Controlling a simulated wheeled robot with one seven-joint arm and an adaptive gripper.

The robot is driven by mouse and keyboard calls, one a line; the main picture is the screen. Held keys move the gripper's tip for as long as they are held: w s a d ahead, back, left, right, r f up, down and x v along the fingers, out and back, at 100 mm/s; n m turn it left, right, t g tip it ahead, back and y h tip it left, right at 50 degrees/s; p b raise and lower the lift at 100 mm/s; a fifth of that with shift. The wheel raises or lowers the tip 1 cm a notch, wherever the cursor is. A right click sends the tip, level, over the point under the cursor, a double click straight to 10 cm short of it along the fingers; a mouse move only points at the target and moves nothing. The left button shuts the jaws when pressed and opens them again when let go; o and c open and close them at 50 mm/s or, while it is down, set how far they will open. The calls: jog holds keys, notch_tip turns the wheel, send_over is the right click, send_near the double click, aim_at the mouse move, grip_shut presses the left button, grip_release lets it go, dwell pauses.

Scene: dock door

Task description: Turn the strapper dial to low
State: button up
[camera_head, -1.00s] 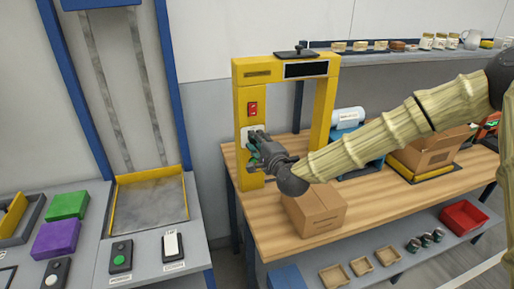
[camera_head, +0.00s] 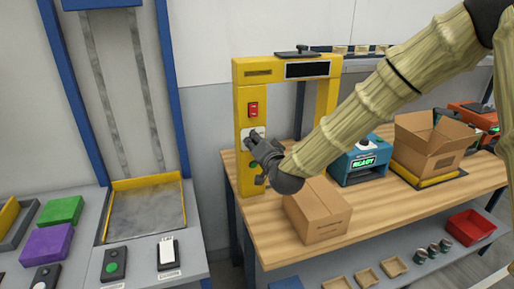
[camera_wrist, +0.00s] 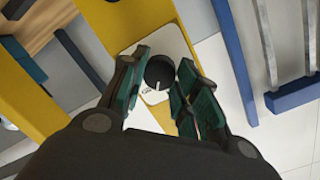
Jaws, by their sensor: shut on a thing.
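The strapper is a yellow arch frame (camera_head: 247,95) on the wooden table, with a red switch (camera_head: 253,109) on its left post. Below the switch is a white dial plate (camera_head: 246,134), partly hidden by my gripper in the head view. In the wrist view the black round dial (camera_wrist: 159,72) with a white pointer mark sits on the white plate (camera_wrist: 176,45). My gripper (camera_wrist: 160,82) has its green-padded fingers on either side of the dial, shut on it. The plate's markings are too small to read.
A cardboard box (camera_head: 318,212) stands on the table (camera_head: 270,240) just below my arm. A blue machine showing "READY" (camera_head: 360,160) and an open carton (camera_head: 428,145) stand to the right. A grey bench with buttons (camera_head: 112,265) is at the left.

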jog(key=n+b, duration=0.1)
jog(key=n, duration=0.1)
jog(key=n+b, duration=0.1)
jog(key=n, duration=0.1)
jog(key=shift+a+f+h, duration=0.1)
jog(key=shift+f+h, duration=0.1)
jog(key=shift+h, duration=0.2)
jog(key=shift+n+t+h+b, duration=0.3)
jog(key=shift+n+b, duration=0.2)
jog(key=shift+n, duration=0.7)
jog(key=shift+s, duration=0.1)
jog(key=o, duration=1)
jog(key=shift+r, duration=0.1)
jog(key=shift+o, duration=0.2)
jog(key=v, duration=1.2)
